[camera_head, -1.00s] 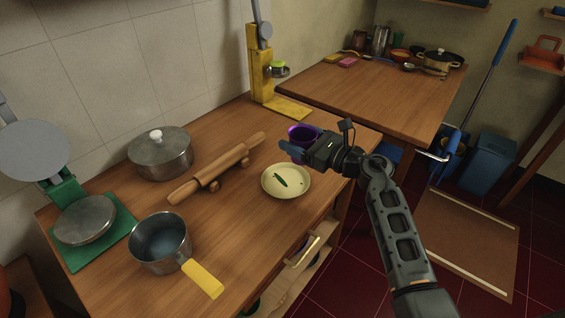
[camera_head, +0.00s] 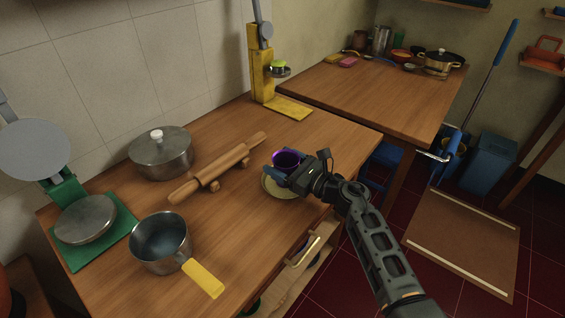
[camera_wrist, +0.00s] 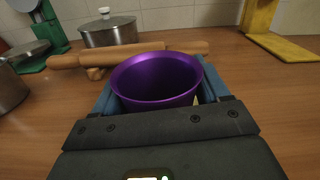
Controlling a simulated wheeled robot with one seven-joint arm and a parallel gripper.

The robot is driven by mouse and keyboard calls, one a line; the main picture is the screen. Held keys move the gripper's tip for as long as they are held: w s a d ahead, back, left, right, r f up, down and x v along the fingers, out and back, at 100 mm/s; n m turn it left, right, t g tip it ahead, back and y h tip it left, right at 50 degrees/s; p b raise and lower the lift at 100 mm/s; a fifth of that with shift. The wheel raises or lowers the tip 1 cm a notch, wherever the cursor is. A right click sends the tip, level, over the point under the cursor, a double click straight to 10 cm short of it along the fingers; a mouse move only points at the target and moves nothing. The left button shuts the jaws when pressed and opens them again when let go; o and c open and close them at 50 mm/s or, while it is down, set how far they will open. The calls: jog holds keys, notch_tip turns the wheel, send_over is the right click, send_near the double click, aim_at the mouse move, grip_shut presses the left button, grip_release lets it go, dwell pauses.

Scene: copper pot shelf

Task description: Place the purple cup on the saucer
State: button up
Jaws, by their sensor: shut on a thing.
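The purple cup (camera_head: 288,158) is upright in my gripper (camera_head: 281,174), which is shut on it with blue fingers. In the wrist view the purple cup (camera_wrist: 157,80) shows its open rim between the two fingers of my gripper (camera_wrist: 160,95). The cream saucer (camera_head: 283,192) lies on the wooden counter. The cup and gripper are over its back part and hide much of it. I cannot tell whether the cup's base touches the saucer.
A rolling pin (camera_head: 217,169) lies on its stand left of the saucer. A lidded pot (camera_head: 161,155), a saucepan (camera_head: 160,243) and a green scale (camera_head: 85,222) are further left. A yellow stand (camera_head: 262,75) rises behind. The counter right of the saucer drops to the floor.

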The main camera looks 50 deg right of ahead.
jog(key=shift+f, duration=0.2)
jog(key=o, duration=1.1)
jog(key=shift+r, duration=0.2)
jog(key=s+b, duration=0.2)
jog(key=s, duration=1)
jog(key=shift+d, duration=0.2)
jog(key=s+a+r+m+t+h, duration=0.1)
jog(key=s+a+r+m, duration=0.2)
jog(key=s+a+m, duration=0.45)
jog(key=s+a+r+m+t, duration=0.15)
jog(key=s+a+m, duration=0.25)
jog(key=a+m, duration=0.55)
jog(key=s+a+r+m+g, duration=0.2)
jog(key=s+a+m, duration=0.1)
jog(key=s+m, duration=0.4)
jog(key=s+a+r+m+g, duration=0.2)
jog(key=s+m, duration=0.5)
jog(key=m, duration=0.6)
jog(key=shift+s+a+r+m+g, duration=0.2)
jog(key=shift+a+m+g, duration=0.1)
jog(key=shift+a+g, duration=0.5)
